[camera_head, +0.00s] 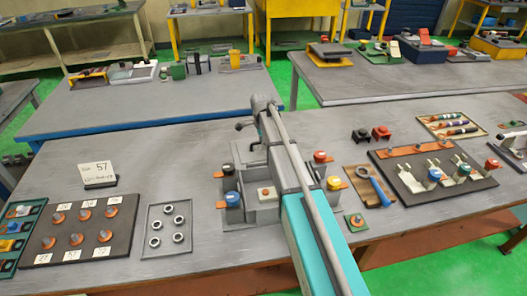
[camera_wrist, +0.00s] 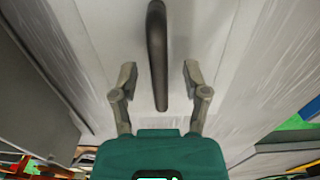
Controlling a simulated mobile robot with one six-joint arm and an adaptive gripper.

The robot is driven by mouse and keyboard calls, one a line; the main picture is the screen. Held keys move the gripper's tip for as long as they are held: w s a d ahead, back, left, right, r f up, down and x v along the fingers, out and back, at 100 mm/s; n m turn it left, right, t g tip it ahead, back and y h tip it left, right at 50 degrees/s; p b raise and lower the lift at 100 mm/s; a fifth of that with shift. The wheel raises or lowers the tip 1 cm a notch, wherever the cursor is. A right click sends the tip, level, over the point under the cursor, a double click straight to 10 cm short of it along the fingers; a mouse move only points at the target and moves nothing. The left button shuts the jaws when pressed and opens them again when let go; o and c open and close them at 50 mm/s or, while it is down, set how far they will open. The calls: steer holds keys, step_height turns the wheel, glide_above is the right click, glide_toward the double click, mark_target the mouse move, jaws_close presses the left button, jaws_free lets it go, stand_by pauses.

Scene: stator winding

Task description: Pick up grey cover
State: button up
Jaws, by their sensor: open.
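In the wrist view, a pale grey panel (camera_wrist: 101,32) fills most of the picture; it looks like the grey cover. A dark, rounded bar handle (camera_wrist: 156,35) stands out along its middle. My gripper (camera_wrist: 160,70) is open, with one finger on each side of the handle's lower part. Both fingers look apart from the handle; the exact depth between them is hard to tell. In the head view, a narrow grey machine (camera_head: 283,165) stands at the middle of the near bench. I cannot make out my gripper clearly there.
Coloured buttons (camera_head: 232,198) stand close around the machine. A tray of metal rings (camera_head: 168,230) and a dark board with orange parts (camera_head: 80,237) lie to the left.

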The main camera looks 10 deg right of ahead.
stand_by(0.3)
jaws_close()
stand_by(0.3)
